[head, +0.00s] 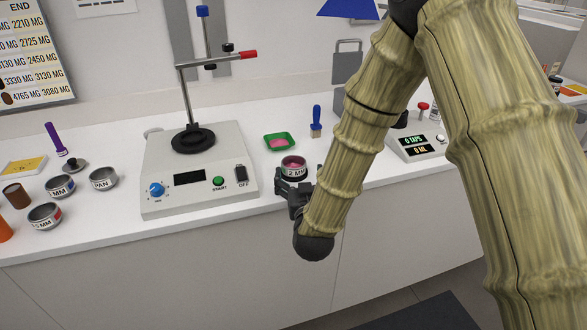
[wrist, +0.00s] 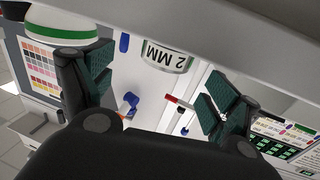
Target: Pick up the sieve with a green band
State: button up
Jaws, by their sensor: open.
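The sieve marked 2 MM (head: 293,172) is a small round metal cup with pink material inside, near the counter's front edge. In the wrist view it shows at the top centre (wrist: 166,57), with a white label and a thin green line; its upper part is cut off by my arm. My gripper (head: 293,183) is open, with its dark green-padded fingers on either side of the sieve. In the wrist view the fingers (wrist: 160,84) stand apart, with gaps between pads and sieve. Whether either finger touches it is hard to tell.
A shaker machine (head: 196,194) with a post stands left of the sieve. A scale (head: 416,147) is to the right.

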aim_at(294, 165)
jog(key=shift+w+a+p, duration=0.25)
jog(key=shift+w, duration=0.65)
jog(key=shift+w+a+p, duration=0.2)
jog(key=shift+w+p, duration=0.05)
jog(key=shift+w, duration=0.7)
jog(key=shift+w+a+p, duration=0.25)
jog(key=shift+w, duration=0.65)
jog(key=c, duration=1.2)
